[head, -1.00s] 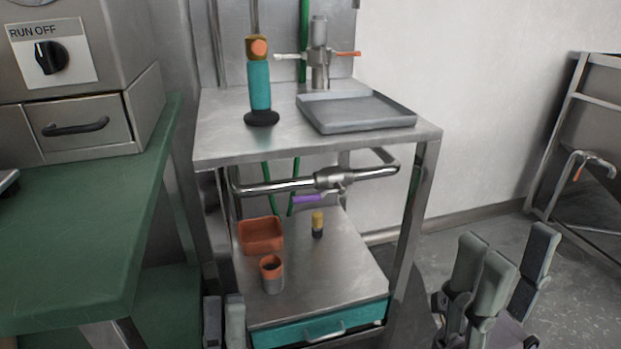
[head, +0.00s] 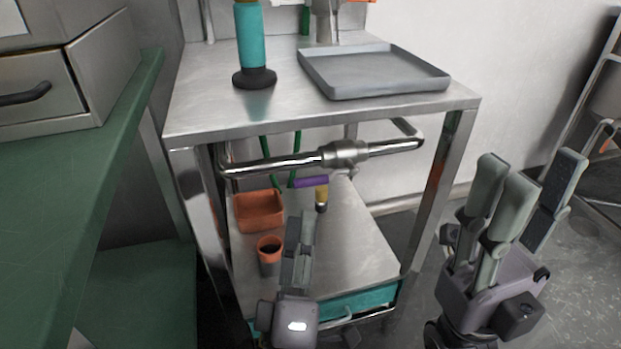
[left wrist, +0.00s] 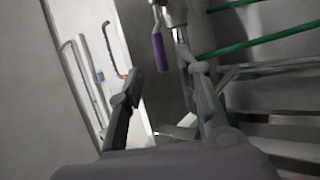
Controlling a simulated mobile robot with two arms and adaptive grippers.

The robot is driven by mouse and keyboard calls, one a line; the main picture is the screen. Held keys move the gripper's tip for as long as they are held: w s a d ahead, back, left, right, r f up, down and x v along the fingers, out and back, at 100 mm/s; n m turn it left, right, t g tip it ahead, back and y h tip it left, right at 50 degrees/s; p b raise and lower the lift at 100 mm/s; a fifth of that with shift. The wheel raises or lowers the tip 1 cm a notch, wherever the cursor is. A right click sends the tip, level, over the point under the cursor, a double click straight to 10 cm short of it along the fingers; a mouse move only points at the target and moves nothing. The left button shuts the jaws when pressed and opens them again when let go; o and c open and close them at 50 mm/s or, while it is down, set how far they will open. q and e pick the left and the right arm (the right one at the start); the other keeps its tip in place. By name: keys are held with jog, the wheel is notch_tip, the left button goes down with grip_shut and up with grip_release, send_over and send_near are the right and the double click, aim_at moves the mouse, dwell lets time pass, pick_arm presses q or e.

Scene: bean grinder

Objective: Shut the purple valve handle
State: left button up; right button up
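The purple valve handle (head: 311,182) sits under the valve body (head: 344,153) on a chrome pipe below the table top. It points left, roughly along the pipe. In the left wrist view the purple handle (left wrist: 159,52) hangs ahead, between the lines of the two fingers. My left gripper (head: 301,235) is below and in front of the handle, apart from it. The left wrist view shows its fingers (left wrist: 165,85) spread with nothing between them. My right gripper (head: 530,180) is open and empty, to the right of the table.
The steel table (head: 210,105) carries a grey tray (head: 375,75) and a teal grinder (head: 251,45). The lower shelf (head: 350,240) holds an orange bin (head: 259,211), a cup (head: 269,258) and a small yellow-topped item (head: 321,195). A green counter (head: 75,190) stands left.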

aim_at(311, 182)
pick_arm(q)
jog(key=x, duration=0.7)
jog(key=shift+w+r+p, duration=0.15)
jog(key=shift+w+p, duration=0.25)
jog(key=shift+c, duration=0.2)
grip_shut()
jog(key=shift+d, duration=0.1)
